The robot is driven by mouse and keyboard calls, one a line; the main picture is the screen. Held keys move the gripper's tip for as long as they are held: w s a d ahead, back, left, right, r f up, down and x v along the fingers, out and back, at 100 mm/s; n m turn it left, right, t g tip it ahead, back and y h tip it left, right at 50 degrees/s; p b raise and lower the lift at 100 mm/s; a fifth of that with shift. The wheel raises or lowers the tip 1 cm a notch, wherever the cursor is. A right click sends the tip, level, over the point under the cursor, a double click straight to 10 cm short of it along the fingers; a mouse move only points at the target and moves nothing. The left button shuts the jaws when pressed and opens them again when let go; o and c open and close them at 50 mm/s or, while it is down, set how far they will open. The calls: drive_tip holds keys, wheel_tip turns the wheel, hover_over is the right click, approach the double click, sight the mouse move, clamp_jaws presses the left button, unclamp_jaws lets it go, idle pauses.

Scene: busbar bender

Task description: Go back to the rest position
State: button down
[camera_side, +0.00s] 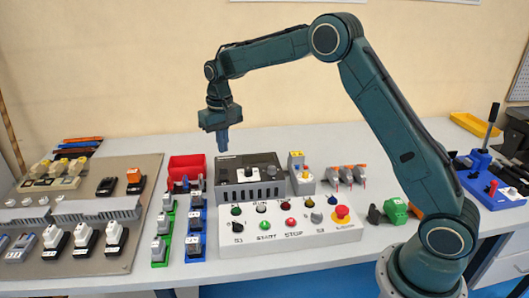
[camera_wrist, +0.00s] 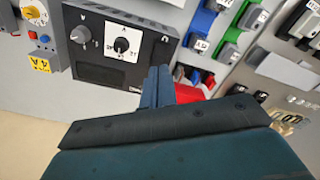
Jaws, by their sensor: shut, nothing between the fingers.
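My gripper (camera_side: 223,141) is shut and empty, pointing down in the air above the back left corner of a dark grey control box (camera_side: 250,175). In the wrist view the shut fingers (camera_wrist: 158,88) show in front of the same control box (camera_wrist: 115,45), which has a black front and two knobs. A red bin (camera_side: 187,167) stands on the table just left of the box and also shows partly behind the fingers in the wrist view (camera_wrist: 190,93).
A panel of buttons (camera_side: 290,224) with a red emergency stop lies in front of the box. A mounting plate (camera_side: 150,180) with switches fills the left. A blue bender (camera_side: 490,175) with an upright lever and a yellow tray (camera_side: 473,126) stand at the right. The air around my arm is clear.

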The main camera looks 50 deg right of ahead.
drive_tip(key=s+a+r+n+t, duration=0.1)
drive_tip(key=s+a+r+t, duration=0.15)
drive_tip(key=s+r, duration=1.35)
drive_tip(key=s+f+n+t, duration=0.1)
drive_tip(key=s, duration=1)
drive_tip(key=s+f+t, duration=0.2)
drive_tip(key=s, duration=0.8)
drive_tip(key=shift+s+a+f+n, duration=0.15)
drive_tip(key=shift+s+f+n, duration=0.15)
drive_tip(key=shift+s+n, duration=0.1)
drive_tip(key=shift+w, duration=0.1)
